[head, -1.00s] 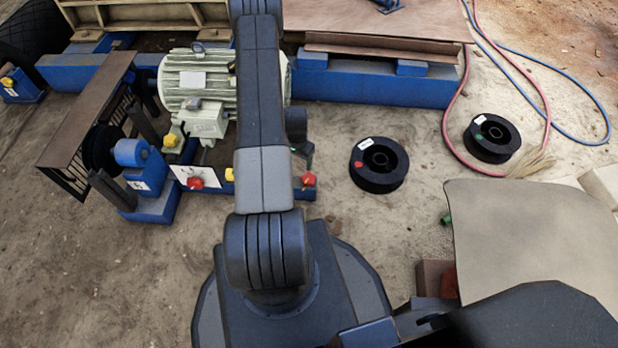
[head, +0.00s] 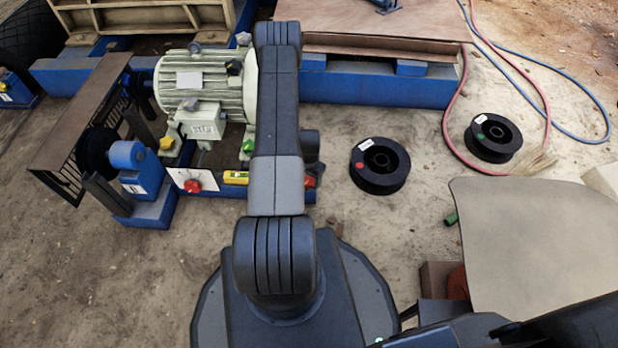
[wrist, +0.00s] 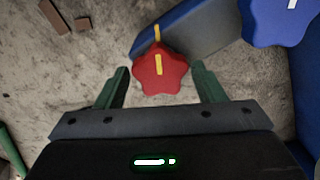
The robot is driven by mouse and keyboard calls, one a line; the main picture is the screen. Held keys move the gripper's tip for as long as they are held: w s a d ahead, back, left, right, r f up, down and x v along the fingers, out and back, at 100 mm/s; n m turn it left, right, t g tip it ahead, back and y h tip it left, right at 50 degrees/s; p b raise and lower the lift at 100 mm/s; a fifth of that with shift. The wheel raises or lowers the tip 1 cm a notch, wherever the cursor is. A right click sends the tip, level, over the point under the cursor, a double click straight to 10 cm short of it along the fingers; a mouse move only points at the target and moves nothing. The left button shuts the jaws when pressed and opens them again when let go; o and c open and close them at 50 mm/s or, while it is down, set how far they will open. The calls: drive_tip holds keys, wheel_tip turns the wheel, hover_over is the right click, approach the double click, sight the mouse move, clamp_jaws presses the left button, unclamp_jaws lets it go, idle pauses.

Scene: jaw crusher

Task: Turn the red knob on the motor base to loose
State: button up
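In the wrist view a red star-shaped knob (wrist: 162,72) with a yellow line on it sits at the end of a blue beam (wrist: 190,28). A yellow line on the beam lies close to in line with the knob's line. My gripper (wrist: 160,68) is open, with one green finger on each side of this knob; I cannot tell if they touch it. In the head view my arm hides the gripper. A red knob (head: 309,182) shows partly beside my arm at the right end of the motor base (head: 215,192). Another red knob (head: 193,186) sits on a white plate further left.
A blue knob (wrist: 278,18) is close by at the upper right of the wrist view. The pale motor (head: 205,85) stands behind the base, with a yellow block (head: 236,177) in front. Two black spools (head: 380,166) lie on open ground to the right.

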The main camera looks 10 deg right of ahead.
drive_tip(key=c, duration=0.7)
drive_tip(key=n+b, duration=0.2)
drive_tip(key=n, duration=0.1)
drive_tip(key=shift+f+n, duration=0.1)
drive_tip(key=shift+n, duration=0.3)
drive_tip(key=n+b, duration=0.2)
drive_tip(key=n, duration=0.2)
drive_tip(key=shift+n, duration=0.3)
drive_tip(key=n+b, duration=0.1)
drive_tip(key=n, duration=0.4)
drive_tip(key=n+b, duration=0.1)
drive_tip(key=n, duration=0.5)
drive_tip(key=shift+n, duration=0.3)
